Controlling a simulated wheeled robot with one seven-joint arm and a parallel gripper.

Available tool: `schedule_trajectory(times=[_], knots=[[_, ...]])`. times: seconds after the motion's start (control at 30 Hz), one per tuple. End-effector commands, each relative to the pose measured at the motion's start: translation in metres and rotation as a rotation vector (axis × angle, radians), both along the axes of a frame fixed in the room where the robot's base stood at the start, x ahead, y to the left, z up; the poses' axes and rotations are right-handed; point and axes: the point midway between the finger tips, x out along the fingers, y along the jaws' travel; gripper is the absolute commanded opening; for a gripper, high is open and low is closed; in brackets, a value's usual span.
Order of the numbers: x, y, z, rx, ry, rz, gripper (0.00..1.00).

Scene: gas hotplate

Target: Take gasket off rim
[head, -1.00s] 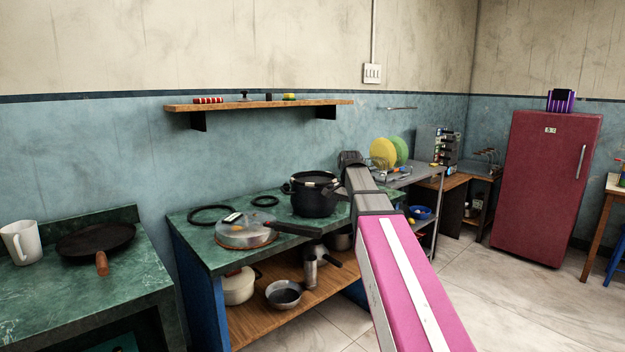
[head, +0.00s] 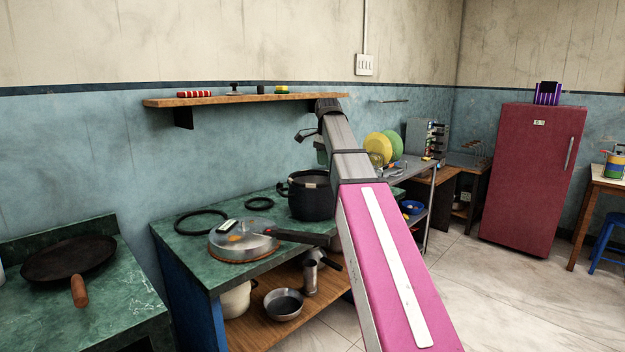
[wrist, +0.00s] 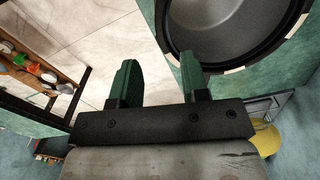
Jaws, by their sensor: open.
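The black pot (head: 312,197) stands at the back right of the green counter. In the wrist view its grey inside (wrist: 235,25) shows at the top right. A dark ring that looks like the gasket (wrist: 228,71) runs along its rim, with pale patches just outside it. My gripper (wrist: 158,62) is open and empty, its two green fingers apart. The right-hand finger appears close to the rim in the wrist view; I cannot tell whether they touch. In the head view the gripper (head: 321,152) is above the pot, partly hidden by my arm.
Two loose black rings (head: 201,222) (head: 259,203) lie on the green counter (head: 190,250). A metal lid (head: 243,238) with a long black handle lies in front of the pot. A wooden shelf (head: 240,98) hangs on the wall above. A dish rack with plates (head: 378,146) stands to the right.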

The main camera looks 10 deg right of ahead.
Motion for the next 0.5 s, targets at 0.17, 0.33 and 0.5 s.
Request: schedule_trajectory(times=[0.17, 0.33, 0.5], knots=[[-0.001, 0.0, -0.019, 0.0, 0.0, 0.001, 0.41], [-0.001, 0.0, -0.03, 0.0, 0.0, 0.001, 0.41], [-0.001, 0.0, -0.054, 0.001, 0.001, 0.001, 0.41]])
